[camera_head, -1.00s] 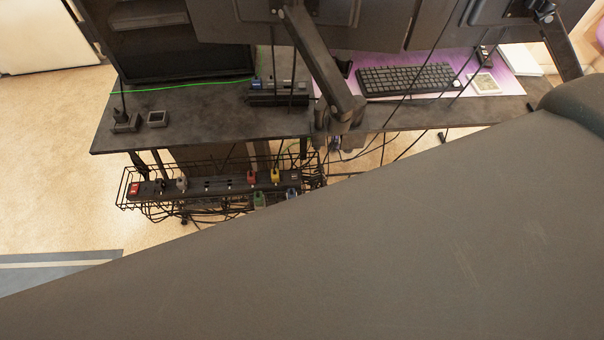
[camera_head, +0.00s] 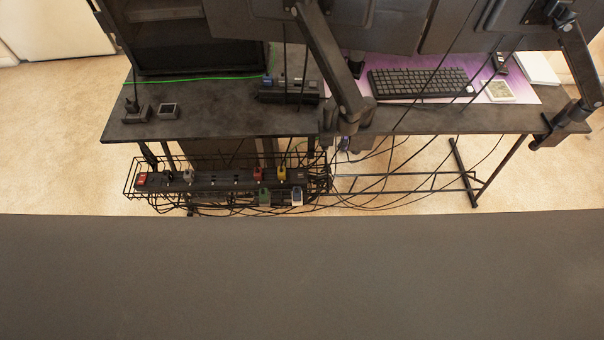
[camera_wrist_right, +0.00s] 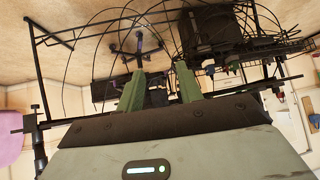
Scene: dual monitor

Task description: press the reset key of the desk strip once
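A long black power strip (camera_head: 215,180) lies in a wire basket (camera_head: 128,192) under the rear edge of the desk. It has a red switch (camera_head: 142,179) at its left end, and red, yellow, green and white plugs toward its right end. A shorter black strip-like block (camera_head: 288,97) with blue parts sits on the desk top. I cannot make out a reset key on either one. My right gripper (camera_wrist_right: 160,88) shows two green fingers standing apart with nothing between them. The desk frame and basket appear upside down beyond it. My left gripper is not in view.
The desk (camera_head: 215,124) carries a keyboard (camera_head: 420,82) on a purple mat and small black blocks. Monitor arms (camera_head: 325,60) and hanging cables cross above it. Loose cables hang beside the basket. A large dark surface hides the bottom of the head view.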

